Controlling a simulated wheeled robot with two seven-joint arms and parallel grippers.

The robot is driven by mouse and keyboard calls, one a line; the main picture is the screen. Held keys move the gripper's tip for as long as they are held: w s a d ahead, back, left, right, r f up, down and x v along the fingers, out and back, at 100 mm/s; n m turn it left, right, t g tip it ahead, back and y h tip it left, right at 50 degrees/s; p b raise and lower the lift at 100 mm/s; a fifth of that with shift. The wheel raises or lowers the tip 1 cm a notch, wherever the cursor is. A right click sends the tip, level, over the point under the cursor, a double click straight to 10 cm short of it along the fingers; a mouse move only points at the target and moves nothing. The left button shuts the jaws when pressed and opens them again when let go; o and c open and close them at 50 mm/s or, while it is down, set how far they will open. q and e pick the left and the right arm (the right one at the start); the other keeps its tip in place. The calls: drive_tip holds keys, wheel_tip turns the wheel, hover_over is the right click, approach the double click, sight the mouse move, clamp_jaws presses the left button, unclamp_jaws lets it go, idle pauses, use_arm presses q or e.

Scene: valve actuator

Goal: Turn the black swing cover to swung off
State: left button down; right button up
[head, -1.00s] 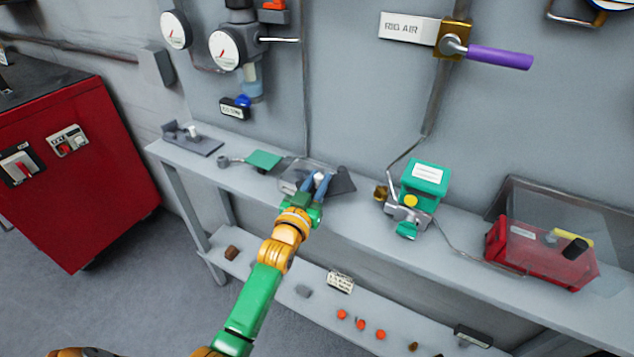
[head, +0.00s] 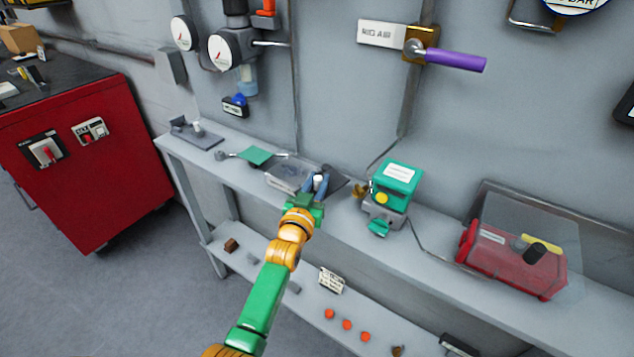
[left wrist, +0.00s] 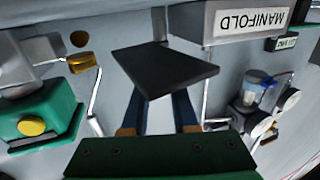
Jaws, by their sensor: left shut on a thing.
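The black swing cover (head: 337,184) is a dark flat plate on the bench, just right of a grey manifold box (head: 285,178). In the left wrist view the cover (left wrist: 165,68) lies right in front of my fingers and hides their tips. The box there (left wrist: 228,25) bears a MANIFOLD label. My left gripper (head: 316,184) is at the cover's left side, its blue fingers shut on the cover around a small pale part. The exact contact is hidden. My right gripper is not in view.
A green actuator box (head: 397,185) with a yellow button stands to the right of the cover. Farther right is a red case (head: 510,260) under a clear lid. A purple-handled valve (head: 455,60) is on the wall above.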

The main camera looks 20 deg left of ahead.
sight(317, 184)
use_arm(q)
drive_tip(key=shift+r, duration=0.1)
idle(0.3)
drive_tip(key=c, duration=0.7)
unclamp_jaws()
drive_tip(key=shift+d, duration=0.15)
drive_tip(key=s, duration=0.7)
drive_tip(key=shift+d, duration=0.35)
